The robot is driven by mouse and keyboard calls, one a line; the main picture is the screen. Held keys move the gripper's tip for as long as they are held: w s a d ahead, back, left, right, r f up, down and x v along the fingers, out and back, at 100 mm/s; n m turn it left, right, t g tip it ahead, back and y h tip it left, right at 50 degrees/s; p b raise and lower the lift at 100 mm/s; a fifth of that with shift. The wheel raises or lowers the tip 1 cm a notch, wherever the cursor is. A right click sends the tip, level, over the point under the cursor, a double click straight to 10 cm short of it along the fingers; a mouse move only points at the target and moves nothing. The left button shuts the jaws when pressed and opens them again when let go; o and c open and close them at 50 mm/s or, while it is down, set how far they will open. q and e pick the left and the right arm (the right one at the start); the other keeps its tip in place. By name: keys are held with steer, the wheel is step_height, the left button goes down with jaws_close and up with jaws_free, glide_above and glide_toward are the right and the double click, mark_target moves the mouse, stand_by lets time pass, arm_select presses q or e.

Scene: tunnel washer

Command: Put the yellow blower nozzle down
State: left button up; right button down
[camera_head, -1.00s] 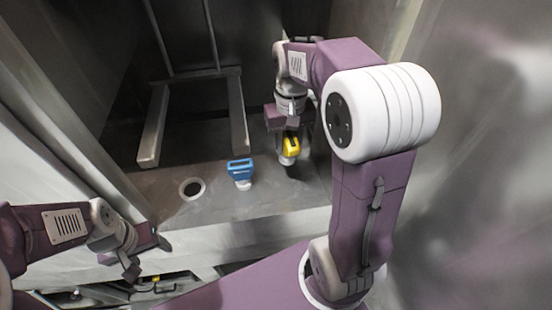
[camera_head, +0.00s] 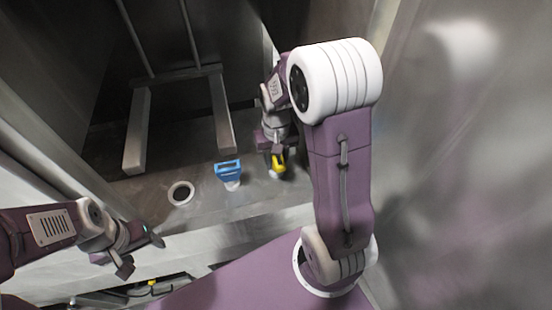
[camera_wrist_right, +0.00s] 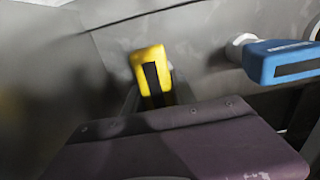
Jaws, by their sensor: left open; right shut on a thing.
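The yellow blower nozzle (camera_head: 279,164) is held in my right gripper (camera_head: 277,155), just above or at the grey ledge; I cannot tell whether it touches. A pale spot shows at its lower end. In the right wrist view the yellow nozzle (camera_wrist_right: 149,64), with a dark band on its face, stands beyond my purple gripper housing, which hides most of the fingers. My left gripper (camera_head: 141,253) is open and empty, low on the left, well away from the nozzle.
A blue nozzle (camera_head: 228,170) stands on the ledge left of the yellow one; the right wrist view shows it too (camera_wrist_right: 284,62). A white-rimmed round hole (camera_head: 181,193) lies farther left. Two grey bars (camera_head: 138,130) of a frame stand behind. A metal wall (camera_head: 460,150) bounds the right side.

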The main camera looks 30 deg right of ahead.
steer(key=shift+s+a+r, duration=0.1)
steer(key=shift+s, duration=0.05)
steer(key=c, duration=1)
jaws_free()
steer(key=shift+f, duration=0.25)
steer(key=shift+r, duration=0.4)
step_height(320, 180, up, 12)
steer(key=shift+f+b, duration=0.15)
steer(key=shift+b, duration=0.3)
